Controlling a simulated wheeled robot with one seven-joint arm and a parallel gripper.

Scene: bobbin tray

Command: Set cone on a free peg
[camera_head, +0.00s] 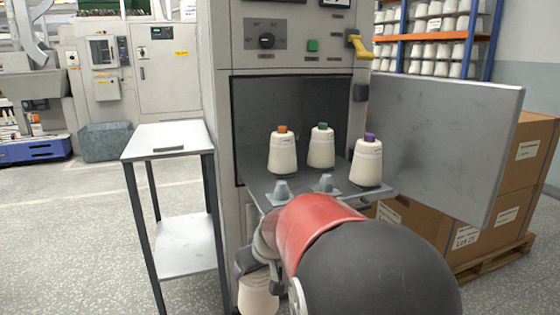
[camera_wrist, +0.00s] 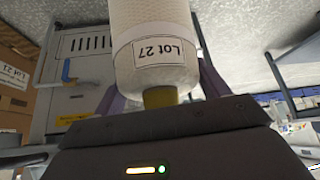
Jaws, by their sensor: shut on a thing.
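My gripper (camera_head: 258,268) is shut on a cream yarn cone (camera_head: 258,293), low in front of the machine and left of my red and black arm. In the wrist view the held cone (camera_wrist: 165,62) shows an upside-down "Lot 27" label and a yellow tip (camera_wrist: 160,97) between the fingers. The grey tray (camera_head: 350,197) stands out from the machine opening. Two bare pegs show at its front, a left peg (camera_head: 281,192) and a right peg (camera_head: 326,184). Cones with orange (camera_head: 282,155), green (camera_head: 321,149) and purple (camera_head: 367,163) tips stand upright on it. My arm hides part of the front edge.
An open grey door (camera_head: 445,140) stands right of the tray. A metal side table (camera_head: 168,140) with a clear lower shelf is at the left. Cardboard boxes (camera_head: 520,165) on a pallet are behind the door. The machine walls enclose the back of the tray.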

